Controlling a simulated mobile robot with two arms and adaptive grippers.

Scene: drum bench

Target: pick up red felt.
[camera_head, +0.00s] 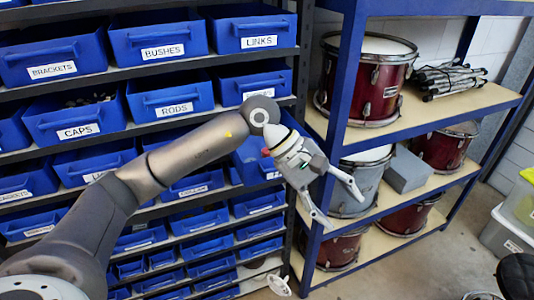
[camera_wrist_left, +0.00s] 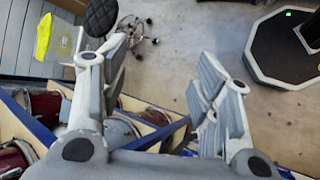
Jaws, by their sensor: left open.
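I cannot make out any red felt in either view. My left gripper (camera_head: 343,212) is open and empty, in the air in front of the blue-framed shelf. Its two fingers point down and to the right in the head view. In the left wrist view the open fingers (camera_wrist_left: 160,60) spread over bare floor, with nothing between them. My right gripper is in neither view.
Labelled blue bins (camera_head: 158,36) fill the rack on the left. The blue-framed shelf (camera_head: 440,112) holds several drums and a grey box (camera_head: 406,170). Clear tubs (camera_head: 505,235) stand at right.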

